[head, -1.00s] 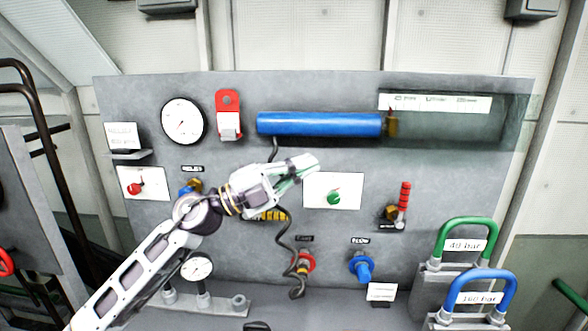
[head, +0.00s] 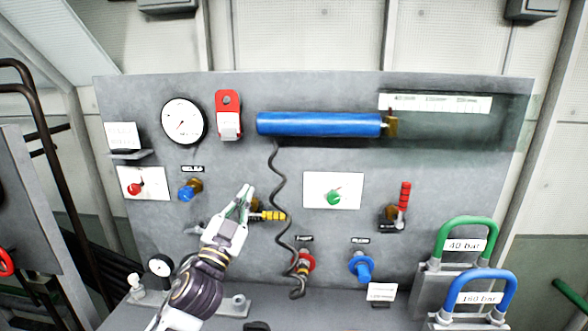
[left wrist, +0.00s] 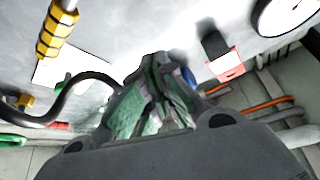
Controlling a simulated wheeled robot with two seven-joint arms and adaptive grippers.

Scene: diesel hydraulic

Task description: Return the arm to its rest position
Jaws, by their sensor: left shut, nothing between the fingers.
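My left gripper (head: 243,200) is in the lower left middle of the head view, its fingers pointing up toward the grey panel (head: 330,90). The fingers are shut with nothing between them. A yellow-banded handle (head: 268,216) shows just right of the fingertips; I cannot tell whether they touch it. In the left wrist view the green-padded fingers (left wrist: 155,100) are close together, and the yellow-banded handle (left wrist: 56,32) is at the upper left, apart from them. My right gripper is in neither view.
The panel carries a blue cylinder (head: 318,124), a large gauge (head: 183,121), a blue knob (head: 188,191) and a red-handled lever (head: 404,196). A coiled black hose (head: 281,230) hangs right of the gripper. Green (head: 467,230) and blue (head: 482,284) handled weights stand at lower right.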

